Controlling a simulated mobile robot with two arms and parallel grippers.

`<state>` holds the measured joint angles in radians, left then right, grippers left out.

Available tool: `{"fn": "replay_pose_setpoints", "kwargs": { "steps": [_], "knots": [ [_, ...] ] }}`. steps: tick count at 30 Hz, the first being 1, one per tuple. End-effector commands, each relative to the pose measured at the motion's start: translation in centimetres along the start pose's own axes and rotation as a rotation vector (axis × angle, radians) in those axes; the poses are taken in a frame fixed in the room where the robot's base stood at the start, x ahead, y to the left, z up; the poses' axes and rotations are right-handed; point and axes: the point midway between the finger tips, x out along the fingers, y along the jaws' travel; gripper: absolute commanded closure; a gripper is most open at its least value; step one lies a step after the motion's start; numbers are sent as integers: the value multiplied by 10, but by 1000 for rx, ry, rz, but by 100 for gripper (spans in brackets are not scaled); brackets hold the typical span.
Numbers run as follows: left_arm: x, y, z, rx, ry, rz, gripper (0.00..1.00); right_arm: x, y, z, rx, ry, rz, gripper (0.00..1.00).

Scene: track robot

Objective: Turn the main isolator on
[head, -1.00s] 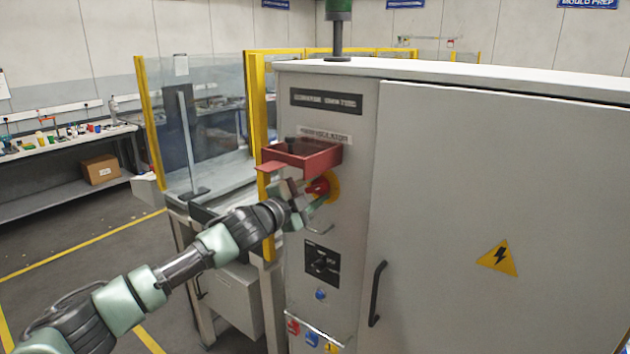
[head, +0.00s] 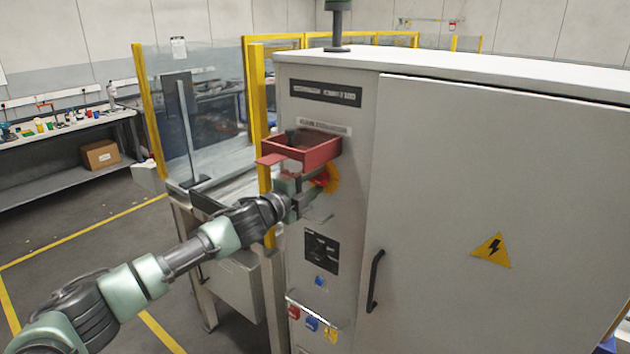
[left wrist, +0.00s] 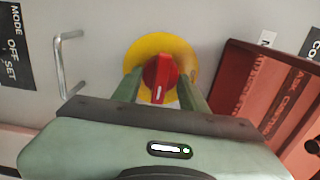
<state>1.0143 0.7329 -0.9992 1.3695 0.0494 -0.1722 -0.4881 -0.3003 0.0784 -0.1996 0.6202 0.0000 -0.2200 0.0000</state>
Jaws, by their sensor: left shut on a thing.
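The main isolator is a red rotary knob (head: 321,181) on a round yellow plate (head: 333,178), on the narrow face of the grey cabinet. In the left wrist view the knob (left wrist: 160,78) shows a white line on its grip, and the yellow plate (left wrist: 184,57) lies behind it. My left gripper (head: 306,190) is shut on the knob, one finger on each side, as the left wrist view (left wrist: 160,88) shows. In the head view the gripper partly hides the knob. My right gripper is not in view.
A red open box (head: 318,156) sticks out just above the knob. Below are a metal handle (left wrist: 60,65), a black switch panel (head: 321,250) and several small padlocks or tags (head: 311,323) on a rail. The cabinet door (head: 490,180) is closed. Yellow-framed guards (head: 150,115) stand left.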

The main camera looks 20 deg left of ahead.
Motion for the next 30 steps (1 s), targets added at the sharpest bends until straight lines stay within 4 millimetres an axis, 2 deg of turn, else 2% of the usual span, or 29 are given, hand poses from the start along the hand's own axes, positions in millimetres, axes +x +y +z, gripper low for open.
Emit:
{"fn": "replay_pose_setpoints", "kwargs": {
  "steps": [8, 9, 10, 22, 26, 30],
  "knots": [
    [0, 2, 0, -1, 0, 2, 98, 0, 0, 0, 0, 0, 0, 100],
    [0, 2, 0, -1, 0, 2, 46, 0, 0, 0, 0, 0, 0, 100],
    [0, 2, 0, -1, 0, 2, 38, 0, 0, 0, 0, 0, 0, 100],
    [-4, 2, 0, -1, 0, 1, 37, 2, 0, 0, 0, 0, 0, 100],
    [-20, 4, 1, 1, -1, 2, 37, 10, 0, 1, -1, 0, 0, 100],
    [-44, 5, 2, 1, -1, 2, 37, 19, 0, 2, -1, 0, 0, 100]
  ]
}}
